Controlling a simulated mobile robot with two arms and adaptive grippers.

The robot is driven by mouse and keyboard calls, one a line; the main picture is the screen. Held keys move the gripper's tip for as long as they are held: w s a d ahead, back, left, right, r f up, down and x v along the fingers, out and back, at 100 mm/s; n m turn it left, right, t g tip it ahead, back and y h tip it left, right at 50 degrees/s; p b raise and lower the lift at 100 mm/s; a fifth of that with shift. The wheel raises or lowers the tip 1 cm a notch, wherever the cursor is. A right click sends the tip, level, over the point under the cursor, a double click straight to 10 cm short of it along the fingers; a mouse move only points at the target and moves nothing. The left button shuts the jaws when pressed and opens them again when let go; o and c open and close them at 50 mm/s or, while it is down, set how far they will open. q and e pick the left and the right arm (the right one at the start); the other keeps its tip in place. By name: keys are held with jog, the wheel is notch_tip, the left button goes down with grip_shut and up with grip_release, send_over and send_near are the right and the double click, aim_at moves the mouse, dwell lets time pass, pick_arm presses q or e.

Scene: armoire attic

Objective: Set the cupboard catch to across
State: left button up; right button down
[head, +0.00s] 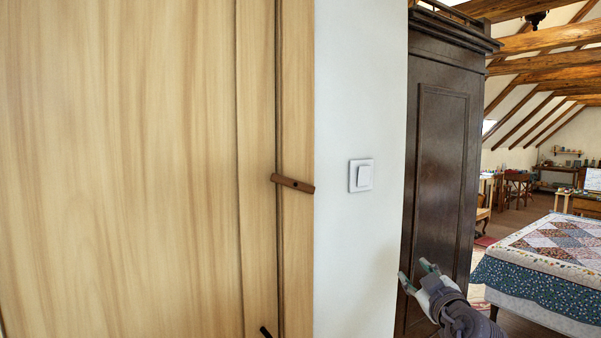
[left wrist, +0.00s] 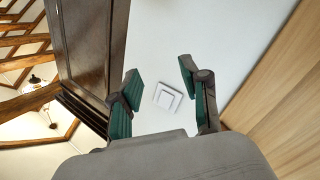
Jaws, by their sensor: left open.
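The cupboard catch (head: 292,183) is a small brown wooden bar with a dark pivot spot. It lies nearly level, its right end slightly lower, across the dark seam near the right edge of the pale wood cupboard (head: 130,170). My left gripper (head: 414,274) is open and empty, low and to the right of the catch, well apart from it, in front of the dark wardrobe. In the left wrist view its two green-padded fingers (left wrist: 158,74) are spread towards the white wall. The catch does not show there. My right gripper is not in view.
A white light switch (head: 361,175) sits on the wall (head: 345,70) right of the catch. A dark wardrobe (head: 440,170) stands beyond the wall. A quilt-covered bed (head: 545,285) is at the far right. A small dark piece (head: 265,332) sticks out low on the cupboard.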

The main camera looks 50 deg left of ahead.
pick_arm(q)
jog(key=s+a+r+n+g+y+p, duration=0.1)
jog(key=s+a+r+n+g, duration=0.1)
jog(key=s+r+n, duration=0.4)
jog(key=s+a+r+n+g+y+p, duration=0.1)
jog(key=s+a+r+n+g+y, duration=0.2)
jog(key=r, duration=0.5)
jog(key=n+g+h, duration=0.1)
jog(key=n+g, duration=0.3)
send_near(296, 185)
jog(key=shift+t, duration=0.3)
jog(key=a+p, duration=0.7)
jog(key=shift+w+r, duration=0.1)
jog(key=shift+r, duration=0.2)
jog(key=shift+a+f, duration=0.2)
jog(key=shift+a, duration=0.4)
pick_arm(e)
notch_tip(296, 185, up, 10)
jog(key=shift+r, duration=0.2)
